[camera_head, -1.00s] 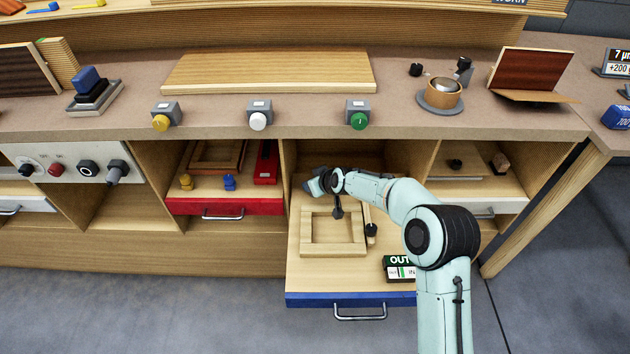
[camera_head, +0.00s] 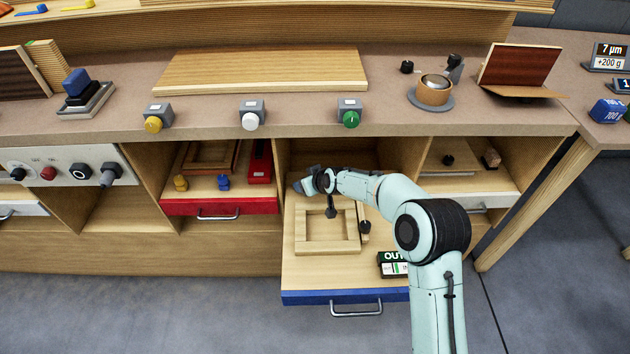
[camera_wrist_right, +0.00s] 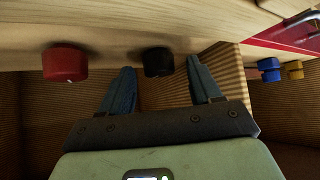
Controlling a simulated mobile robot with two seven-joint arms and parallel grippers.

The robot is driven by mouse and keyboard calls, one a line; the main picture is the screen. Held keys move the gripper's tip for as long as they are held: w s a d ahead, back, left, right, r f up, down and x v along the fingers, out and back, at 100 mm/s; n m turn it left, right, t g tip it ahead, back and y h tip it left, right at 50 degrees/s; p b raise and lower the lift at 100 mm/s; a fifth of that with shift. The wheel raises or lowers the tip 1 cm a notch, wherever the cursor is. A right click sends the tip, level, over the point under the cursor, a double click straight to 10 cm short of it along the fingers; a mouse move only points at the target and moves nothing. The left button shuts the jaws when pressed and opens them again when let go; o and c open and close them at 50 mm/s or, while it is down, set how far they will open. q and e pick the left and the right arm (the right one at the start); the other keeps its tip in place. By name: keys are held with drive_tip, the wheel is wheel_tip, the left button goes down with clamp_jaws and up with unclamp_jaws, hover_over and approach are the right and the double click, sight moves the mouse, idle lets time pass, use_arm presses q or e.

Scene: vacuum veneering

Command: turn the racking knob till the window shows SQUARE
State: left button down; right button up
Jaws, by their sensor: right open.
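The open drawer (camera_head: 289,265) with a blue front holds a square wooden frame (camera_head: 325,247). A black knob (camera_head: 331,212) shows at the frame's back and another black knob (camera_head: 364,226) at its right. The readout window (camera_head: 393,259) at the drawer's front right reads OUT, with its right edge behind my arm. My right gripper (camera_head: 303,186) is open at the back left of the drawer. In the right wrist view, which looks upside down, a black knob (camera_wrist_right: 158,62) appears between the open fingers, with a red knob (camera_wrist_right: 65,64) beside it. I cannot tell whether the fingers touch it.
The red drawer (camera_head: 235,206) on the left holds yellow and blue pegs. The compartment wall (camera_head: 284,170) stands close left of my gripper. The worktop edge (camera_head: 400,130) is above it. Yellow, white and green buttons line the worktop's front.

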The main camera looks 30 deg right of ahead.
drive_tip(key=p+v, duration=0.1)
drive_tip(key=v, duration=0.6)
drive_tip(key=shift+s+r+p, duration=0.15)
drive_tip(key=shift+r+p, duration=0.15)
drive_tip(key=shift+r, duration=0.05)
drive_tip(key=v, duration=0.4)
drive_tip(key=shift+p, duration=0.35)
use_arm(q)
drive_tip(key=shift+t, duration=0.3)
drive_tip(key=shift+w+d+r, duration=0.25)
drive_tip(key=shift+r, duration=0.45)
drive_tip(key=shift+w+d+r, duration=0.2)
drive_tip(key=shift+w+r, duration=0.1)
drive_tip(key=shift+r, duration=0.35)
drive_tip(key=shift+w+d+r, duration=0.25)
drive_tip(key=shift+r, duration=0.45)
use_arm(e)
drive_tip(key=shift+s+r, duration=0.3)
drive_tip(key=shift+s, duration=0.15)
